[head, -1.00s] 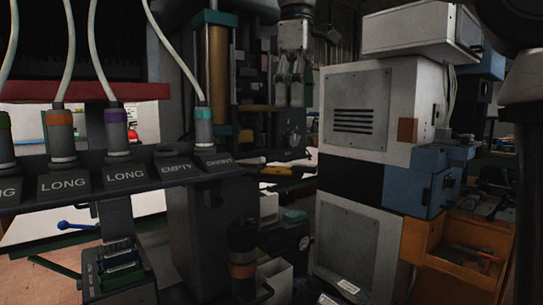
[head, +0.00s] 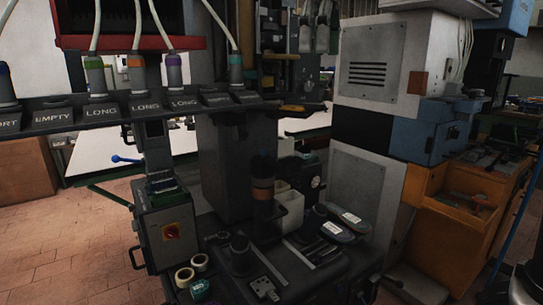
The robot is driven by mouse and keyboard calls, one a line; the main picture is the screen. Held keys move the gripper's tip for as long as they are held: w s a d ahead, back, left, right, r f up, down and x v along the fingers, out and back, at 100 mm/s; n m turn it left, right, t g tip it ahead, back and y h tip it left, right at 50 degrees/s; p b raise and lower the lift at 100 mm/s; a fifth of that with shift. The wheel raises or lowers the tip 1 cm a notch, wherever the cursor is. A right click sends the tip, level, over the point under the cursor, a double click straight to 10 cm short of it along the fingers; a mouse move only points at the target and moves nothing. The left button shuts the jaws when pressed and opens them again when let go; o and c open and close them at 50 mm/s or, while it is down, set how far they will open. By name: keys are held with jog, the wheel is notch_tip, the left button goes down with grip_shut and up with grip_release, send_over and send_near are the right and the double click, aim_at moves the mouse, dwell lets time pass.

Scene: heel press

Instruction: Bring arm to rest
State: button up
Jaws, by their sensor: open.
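My gripper is not in view in the head view, and I cannot make out my arm for certain. The rack (head: 66,116) runs across the left with labels such as EMPTY and LONG. Several banded handles with pale hoses stand in it, among them a green-banded one (head: 95,75), an orange-banded one (head: 137,73) and a purple-banded one (head: 173,73). The slot marked EMPTY holds no handle.
A dark bench top (head: 290,268) in front holds tape rolls (head: 186,276), two shoe-sole-like pieces (head: 322,222) and small tools. A grey-white cabinet (head: 378,62) and an orange workbench (head: 447,227) stand at right. Tiled floor (head: 65,235) is open at lower left.

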notch_tip(320, 180, down, 5)
jog(key=w+a+m+t, duration=0.1)
jog(key=w+a+m, duration=0.1)
jog(key=d+f+m+y, duration=0.1)
jog(key=d+f+m, duration=0.2)
jog(key=d+f, duration=0.4)
jog(key=s+d+f+m+t, duration=0.1)
jog(key=s+d+f+m, duration=0.3)
jog(key=s+d+f, duration=0.3)
jog(key=s+d+f+m+t+h, duration=0.1)
jog(key=s+d+f+m, duration=0.3)
jog(key=d, duration=1.1)
jog(key=s+f+t, duration=0.1)
jog(key=s+f, duration=0.2)
jog(key=s, duration=0.3)
jog(key=shift+s+f, duration=0.15)
jog(key=shift+f, duration=0.25)
